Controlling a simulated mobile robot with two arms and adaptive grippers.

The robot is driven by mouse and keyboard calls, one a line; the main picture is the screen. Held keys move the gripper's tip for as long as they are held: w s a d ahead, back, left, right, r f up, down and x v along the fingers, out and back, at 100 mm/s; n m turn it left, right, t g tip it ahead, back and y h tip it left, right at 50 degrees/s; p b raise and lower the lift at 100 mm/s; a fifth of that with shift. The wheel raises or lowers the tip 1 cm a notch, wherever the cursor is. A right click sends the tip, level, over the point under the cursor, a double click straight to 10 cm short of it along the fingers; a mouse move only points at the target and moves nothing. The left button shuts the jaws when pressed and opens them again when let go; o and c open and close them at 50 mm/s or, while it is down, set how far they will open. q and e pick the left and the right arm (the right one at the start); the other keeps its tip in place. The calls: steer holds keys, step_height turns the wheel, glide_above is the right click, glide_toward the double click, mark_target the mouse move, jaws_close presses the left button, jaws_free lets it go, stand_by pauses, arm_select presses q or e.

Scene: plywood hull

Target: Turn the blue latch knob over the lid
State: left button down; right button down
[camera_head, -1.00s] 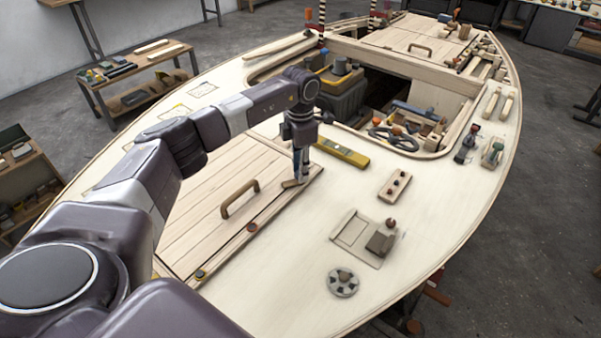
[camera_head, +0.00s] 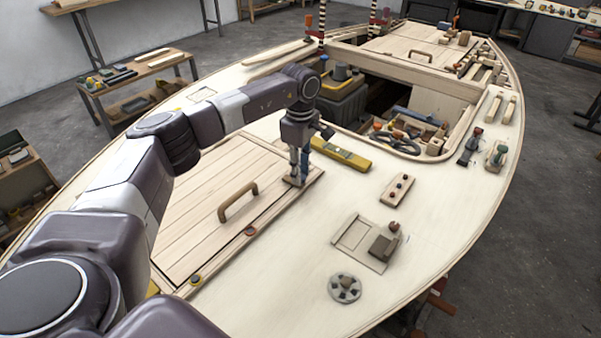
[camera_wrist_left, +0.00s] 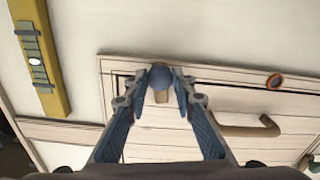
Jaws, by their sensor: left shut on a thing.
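The blue latch knob (camera_wrist_left: 160,76) is between my left gripper's fingertips in the left wrist view, at the edge of the planked lid (camera_wrist_left: 150,135). A short wooden tab (camera_wrist_left: 161,97) shows below the knob, pointing toward the lid planks and seeming to overlap the lid's edge. My left gripper (camera_wrist_left: 163,84) is shut on the knob. In the head view the left gripper (camera_head: 296,180) points down at the far right corner of the lid (camera_head: 200,210), and its fingers hide the knob. My right gripper is not in view.
A curved wooden handle (camera_head: 238,202) rises from the lid. A yellow level (camera_head: 341,154) lies beside the gripper. An open hatch lies behind it.

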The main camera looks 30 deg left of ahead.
arm_select(q)
steer(key=shift+r+m, duration=0.1)
steer(key=shift+m, duration=0.7)
steer(key=c, duration=1.6)
jaws_free()
step_height(320, 180, up, 12)
steer(key=shift+f, duration=0.1)
